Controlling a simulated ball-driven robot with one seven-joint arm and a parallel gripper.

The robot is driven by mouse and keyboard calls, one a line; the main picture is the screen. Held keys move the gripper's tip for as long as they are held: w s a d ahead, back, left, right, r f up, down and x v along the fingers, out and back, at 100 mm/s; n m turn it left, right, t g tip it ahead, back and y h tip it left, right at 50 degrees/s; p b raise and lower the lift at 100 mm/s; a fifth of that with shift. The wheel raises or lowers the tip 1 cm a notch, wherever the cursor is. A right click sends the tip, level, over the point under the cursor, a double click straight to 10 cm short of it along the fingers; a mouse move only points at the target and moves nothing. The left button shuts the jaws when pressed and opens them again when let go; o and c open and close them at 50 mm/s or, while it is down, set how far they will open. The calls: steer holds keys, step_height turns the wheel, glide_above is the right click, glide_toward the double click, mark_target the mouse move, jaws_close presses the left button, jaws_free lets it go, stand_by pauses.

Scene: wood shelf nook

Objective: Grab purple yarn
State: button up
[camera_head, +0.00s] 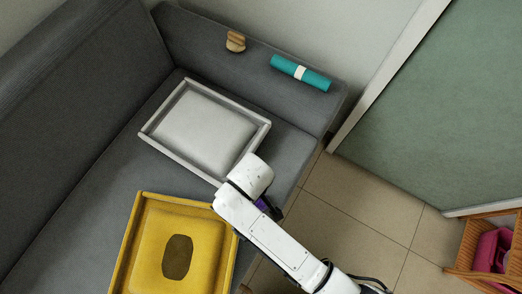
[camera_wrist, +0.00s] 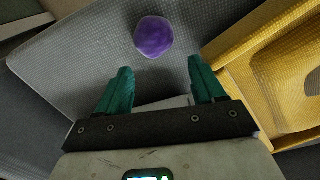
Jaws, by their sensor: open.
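The purple yarn (camera_wrist: 154,37) is a round ball on the grey sofa seat (camera_wrist: 85,65), shown in the upper middle of the wrist view. My gripper (camera_wrist: 160,70) is open, with its two green fingers apart and nothing between them. The yarn lies beyond the fingertips, roughly in line with the gap and apart from both fingers. In the head view my white arm hides the gripper and most of that spot. A small purple patch (camera_head: 264,204) shows at the arm's edge; I cannot tell surely that it is the yarn.
A yellow tray (camera_head: 126,240) with a dark oval patch in it lies on the sofa, right of the yarn in the wrist view (camera_wrist: 237,58). A white-grey tray (camera_head: 160,143) lies farther back. A teal roll (camera_head: 315,79) and a wooden piece (camera_head: 235,41) rest on the armrest.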

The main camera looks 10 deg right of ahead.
steer(key=shift+d+f+b, duration=0.15)
steer(key=shift+f+b, duration=0.3)
steer(key=shift+f, duration=1.1)
steer(key=shift+d+f+b, duration=0.15)
steer(key=shift+f+b, duration=0.3)
steer(key=shift+f, duration=1.05)
